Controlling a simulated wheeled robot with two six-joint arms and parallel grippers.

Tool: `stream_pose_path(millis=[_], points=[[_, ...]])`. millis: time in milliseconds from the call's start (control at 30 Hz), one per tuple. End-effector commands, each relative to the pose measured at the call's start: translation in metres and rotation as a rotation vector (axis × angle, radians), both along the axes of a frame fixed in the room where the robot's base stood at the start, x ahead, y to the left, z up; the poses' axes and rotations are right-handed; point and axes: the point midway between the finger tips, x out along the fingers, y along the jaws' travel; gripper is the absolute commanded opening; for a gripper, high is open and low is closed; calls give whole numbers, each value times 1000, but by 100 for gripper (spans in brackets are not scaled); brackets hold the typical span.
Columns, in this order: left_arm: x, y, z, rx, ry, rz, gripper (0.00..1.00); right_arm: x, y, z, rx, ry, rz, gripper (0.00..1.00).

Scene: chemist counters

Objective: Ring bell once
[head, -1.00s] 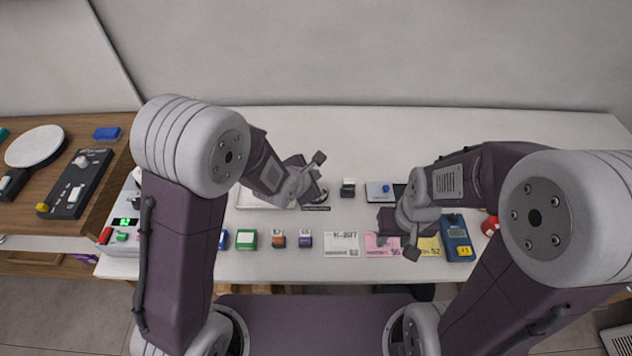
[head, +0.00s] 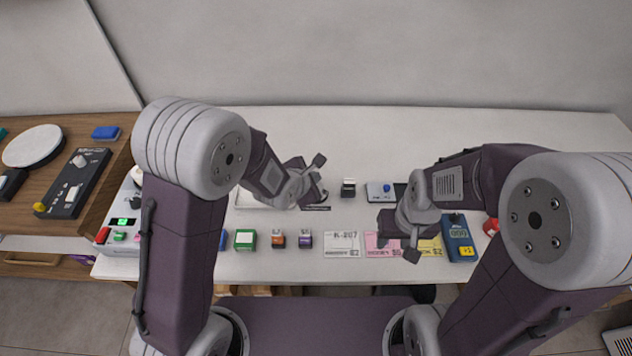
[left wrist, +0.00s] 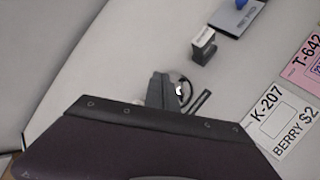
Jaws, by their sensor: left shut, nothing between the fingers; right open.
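The bell (left wrist: 184,86) is a dark, shiny round thing in the left wrist view, partly hidden behind my left gripper's fingers. In the head view only a dark edge of the bell (head: 322,196) shows beside my left gripper (head: 309,183). The fingers of my left gripper (left wrist: 158,91) are shut with nothing between them, above or right beside the bell. I cannot tell whether they touch it. A dark label strip (head: 316,208) lies in front of the bell. My right gripper (head: 390,224) is open, over the counter farther right.
A small black-and-white block (head: 348,188) stands right of the bell. A blue-knobbed plate (head: 379,192) is farther right. Cards (head: 342,245), small boxes (head: 245,239) and a blue meter (head: 459,240) line the front. The back of the white counter (head: 400,130) is clear.

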Motion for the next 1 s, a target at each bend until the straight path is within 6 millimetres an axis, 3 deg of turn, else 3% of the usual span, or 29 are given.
stream_pose_path(millis=[667, 1000], points=[[0, 0, -5, 1, 1, 0, 0, 0, 0, -4, 0, 0, 0, 41], [0, 0, 12, 0, 0, 0, 0, 0, 0, 11, 0, 0, 0, 41]])
